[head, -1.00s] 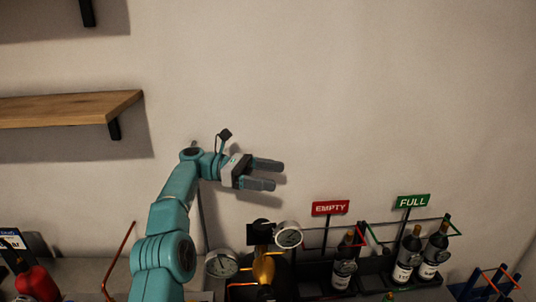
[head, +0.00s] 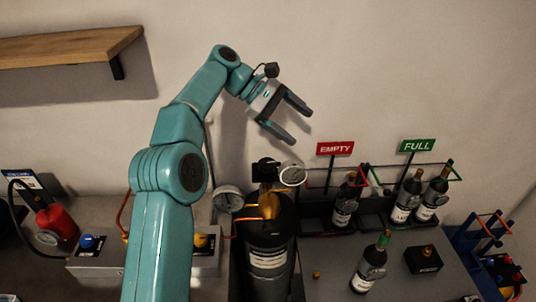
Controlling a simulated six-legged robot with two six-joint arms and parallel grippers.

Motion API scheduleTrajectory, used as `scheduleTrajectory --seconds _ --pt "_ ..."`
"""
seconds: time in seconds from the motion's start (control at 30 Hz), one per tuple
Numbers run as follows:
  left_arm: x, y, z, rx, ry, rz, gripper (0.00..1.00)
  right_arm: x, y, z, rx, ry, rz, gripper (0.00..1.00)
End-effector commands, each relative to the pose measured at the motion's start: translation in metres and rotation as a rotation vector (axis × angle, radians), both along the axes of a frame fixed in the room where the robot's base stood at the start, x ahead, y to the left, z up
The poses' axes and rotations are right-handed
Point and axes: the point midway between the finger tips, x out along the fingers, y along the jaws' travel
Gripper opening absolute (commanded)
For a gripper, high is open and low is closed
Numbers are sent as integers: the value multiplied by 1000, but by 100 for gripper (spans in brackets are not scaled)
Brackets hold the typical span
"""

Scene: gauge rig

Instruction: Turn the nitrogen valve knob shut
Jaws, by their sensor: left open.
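A black gas cylinder (head: 267,240) stands below my left gripper, with a brass valve body (head: 265,205) on top and a black block-like part (head: 265,170) above it. Two round dial gauges flank it, one at the right (head: 292,174) and one at the left (head: 228,199). I cannot tell which part is the nitrogen knob. A yellow knob (head: 201,240) and a blue knob (head: 87,241) sit on grey boxes to the left. My left gripper (head: 300,127) is open and empty, against the wall in the picture, above and apart from the gauges. My right gripper is not in view.
A black rack (head: 316,213) with bottles stands right of the cylinder, under EMPTY (head: 335,148) and FULL (head: 417,146) signs. A loose bottle (head: 370,265) and a black box (head: 423,260) stand in front. A red container (head: 57,224) is far left. A wooden shelf (head: 70,48) is upper left.

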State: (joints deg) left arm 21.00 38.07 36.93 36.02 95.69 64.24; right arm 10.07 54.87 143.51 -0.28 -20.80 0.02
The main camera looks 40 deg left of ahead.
Motion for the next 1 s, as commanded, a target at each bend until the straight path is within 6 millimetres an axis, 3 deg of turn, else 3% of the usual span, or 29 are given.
scheduleTrajectory --seconds 0.07,0.2,0.4,0.53,0.67,1.0 --pt "-14 -5 -11 269 -99 -119 80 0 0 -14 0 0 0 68" --pt "-42 10 -16 748 -260 -401 80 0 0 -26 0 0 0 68" --pt "-66 37 -3 1168 -371 -729 80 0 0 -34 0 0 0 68" --pt "-71 45 3 1272 -390 -820 80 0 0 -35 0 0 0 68" --pt "-68 49 -5 1290 -390 -840 80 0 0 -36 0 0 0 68" --pt "-41 58 -75 1284 -385 -838 80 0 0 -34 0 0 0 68"
